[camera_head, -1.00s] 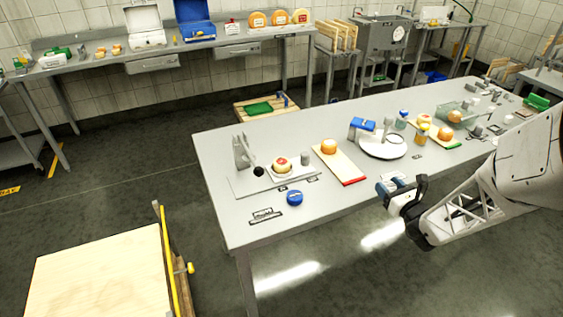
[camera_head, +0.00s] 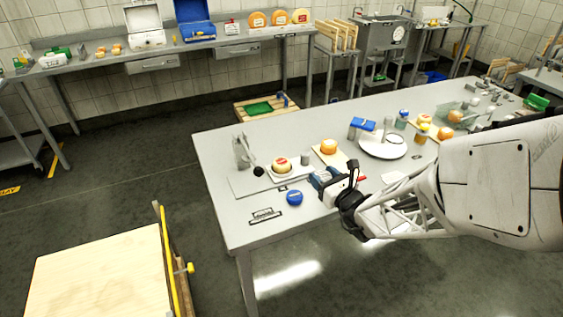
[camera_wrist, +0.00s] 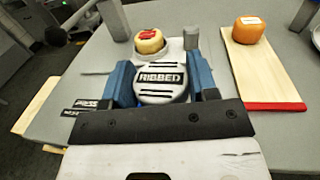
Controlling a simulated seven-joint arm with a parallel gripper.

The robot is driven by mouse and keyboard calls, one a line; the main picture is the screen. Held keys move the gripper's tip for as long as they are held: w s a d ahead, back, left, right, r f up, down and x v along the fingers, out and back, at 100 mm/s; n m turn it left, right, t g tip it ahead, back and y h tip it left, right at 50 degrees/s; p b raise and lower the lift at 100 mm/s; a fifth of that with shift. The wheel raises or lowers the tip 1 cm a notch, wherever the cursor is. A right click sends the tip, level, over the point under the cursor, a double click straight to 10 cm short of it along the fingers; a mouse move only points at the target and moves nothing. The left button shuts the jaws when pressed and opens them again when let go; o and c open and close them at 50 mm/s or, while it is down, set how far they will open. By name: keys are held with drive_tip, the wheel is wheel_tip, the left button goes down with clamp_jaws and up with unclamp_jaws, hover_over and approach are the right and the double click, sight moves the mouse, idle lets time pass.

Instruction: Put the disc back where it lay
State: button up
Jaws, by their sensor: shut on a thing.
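In the wrist view, my gripper (camera_wrist: 161,75) is shut on a grey-white disc (camera_wrist: 162,94) with a black "RIBBED" label and dark ribs, between its blue fingers. The held disc is too small to make out there. A red-topped yellow cheese wheel (camera_head: 281,164) sits on a pale base beyond the gripper; it also shows in the wrist view (camera_wrist: 150,42). I cannot tell which spot the held disc came from.
A grey cylinder (camera_head: 305,158) stands next to the cheese. An orange cheese (camera_head: 328,147) sits on a red-ended wooden board (camera_head: 330,158), close beyond my gripper.

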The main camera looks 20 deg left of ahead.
drive_tip(key=s+a+r+g, duration=0.1)
drive_tip(key=s+a+r, duration=0.1)
drive_tip(key=s+a, duration=0.3)
drive_tip(key=shift+s+a+n+y, duration=0.3)
drive_tip(key=shift+a+y, duration=0.1)
drive_tip(key=shift+a, duration=0.45)
drive_tip(key=shift+w, duration=0.15)
hover_over(282, 161)
drive_tip(key=s, duration=0.1)
drive_tip(key=shift+s+d+f, duration=0.1)
drive_tip(key=shift+d+f, duration=0.25)
drive_tip(key=shift+f, duration=0.35)
drive_tip(key=shift+w+a+f, duration=0.1)
drive_tip(key=shift+w+a, duration=0.2)
drive_tip(key=shift+w, duration=0.15)
drive_tip(key=shift+f, duration=1.55)
drive_tip(key=shift+f, duration=0.2)
drive_tip(key=o, duration=1)
